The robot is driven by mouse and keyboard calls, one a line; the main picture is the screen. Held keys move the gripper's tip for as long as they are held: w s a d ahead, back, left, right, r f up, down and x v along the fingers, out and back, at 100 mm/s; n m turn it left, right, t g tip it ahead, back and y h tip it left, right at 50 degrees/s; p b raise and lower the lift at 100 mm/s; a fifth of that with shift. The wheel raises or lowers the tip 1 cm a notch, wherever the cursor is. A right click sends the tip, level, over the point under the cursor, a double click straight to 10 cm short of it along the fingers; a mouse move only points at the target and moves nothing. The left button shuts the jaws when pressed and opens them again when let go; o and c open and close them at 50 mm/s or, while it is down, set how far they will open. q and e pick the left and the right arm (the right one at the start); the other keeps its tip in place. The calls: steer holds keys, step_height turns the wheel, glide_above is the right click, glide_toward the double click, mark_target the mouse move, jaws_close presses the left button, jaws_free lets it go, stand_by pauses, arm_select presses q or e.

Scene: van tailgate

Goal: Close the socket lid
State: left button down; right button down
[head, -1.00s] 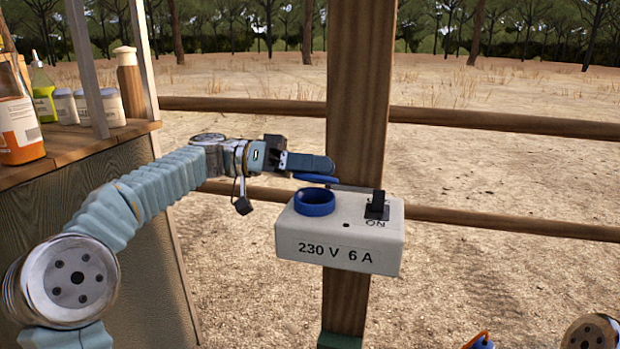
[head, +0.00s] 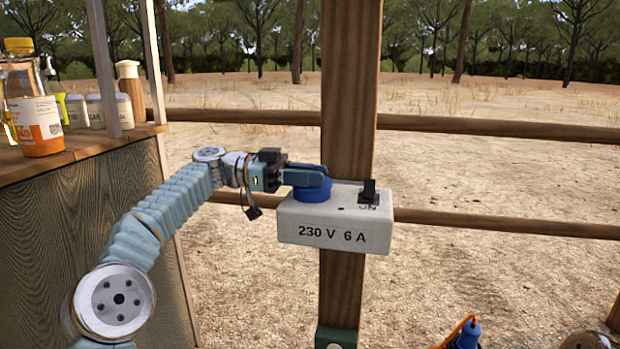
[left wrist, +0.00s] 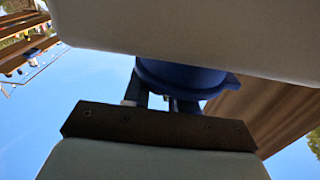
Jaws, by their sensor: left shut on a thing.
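The white socket box (head: 333,235), marked "230 V 6 A", is fixed to the wooden post, with a black switch (head: 369,192) on its top right. The blue round socket (head: 312,195) is on its top left. My left gripper (head: 322,177) reaches in from the left, its fingers lying over the socket. It is shut on the blue socket lid, which the fingers largely hide in the head view. Blue parts show between the jaws in the left wrist view (left wrist: 180,76). I cannot tell whether the lid is fully flat on the rim. My right gripper is not in view.
The wooden post (head: 348,80) stands right behind the box, with fence rails on both sides. A wooden counter (head: 80,160) with bottles and jars is at the left. A blue plug (head: 466,336) with an orange cable shows at the bottom right.

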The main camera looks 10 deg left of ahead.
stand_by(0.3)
arm_select(q)
steer(key=c, duration=0.9)
jaws_free()
steer(key=shift+c, duration=0.2)
steer(key=a+p, duration=0.5)
steer(key=a, duration=0.8)
steer(key=shift+w+a, duration=0.25)
steer(key=shift+a, duration=0.15)
steer(key=shift+s+f, duration=0.1)
